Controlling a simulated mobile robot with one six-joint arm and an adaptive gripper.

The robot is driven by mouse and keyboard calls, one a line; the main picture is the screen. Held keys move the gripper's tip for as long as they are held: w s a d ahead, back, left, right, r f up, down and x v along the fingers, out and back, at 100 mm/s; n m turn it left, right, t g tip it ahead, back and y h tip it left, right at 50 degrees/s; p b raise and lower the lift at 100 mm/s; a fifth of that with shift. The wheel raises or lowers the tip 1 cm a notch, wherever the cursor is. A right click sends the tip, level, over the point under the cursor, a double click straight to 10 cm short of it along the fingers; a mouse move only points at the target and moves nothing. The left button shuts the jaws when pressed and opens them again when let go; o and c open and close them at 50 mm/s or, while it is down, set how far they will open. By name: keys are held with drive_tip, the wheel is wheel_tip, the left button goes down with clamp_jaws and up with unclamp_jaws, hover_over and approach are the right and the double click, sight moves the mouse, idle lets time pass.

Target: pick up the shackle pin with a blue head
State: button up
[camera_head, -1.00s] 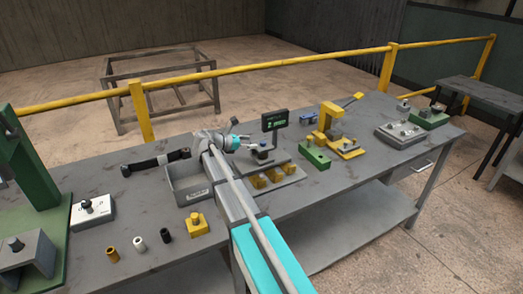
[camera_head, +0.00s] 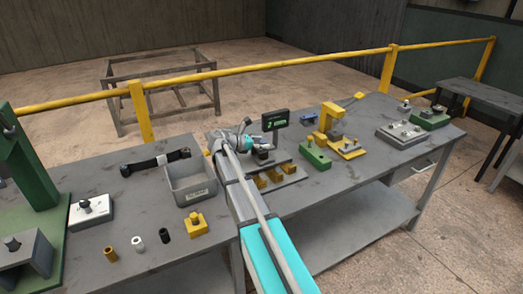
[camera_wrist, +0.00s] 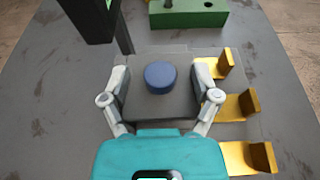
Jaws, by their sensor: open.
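The shackle pin's round blue head (camera_wrist: 160,77) shows from above in the wrist view, over a dark grey block (camera_wrist: 150,105). Its shank is hidden below the head. My gripper (camera_wrist: 161,70) is open, with one finger left and one right of the blue head in the picture. Clear gaps show between the head and both fingers; I cannot tell the height difference. In the head view my gripper (camera_head: 262,150) is over the block by the display, and the blue head is mostly covered there.
A dark display (camera_head: 275,120) stands close behind the gripper. Yellow brackets (camera_wrist: 238,105) line the block's right side. A green block (camera_wrist: 188,18) lies beyond. A grey bin (camera_head: 192,188) stands left of my arm, and a yellow press (camera_head: 332,125) to the right.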

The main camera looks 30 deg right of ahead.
idle(0.3)
clamp_jaws()
drive_tip(key=shift+r, duration=0.15)
idle(0.4)
wheel_tip(320, 180, up, 10)
drive_tip(key=p, duration=1)
idle(0.5)
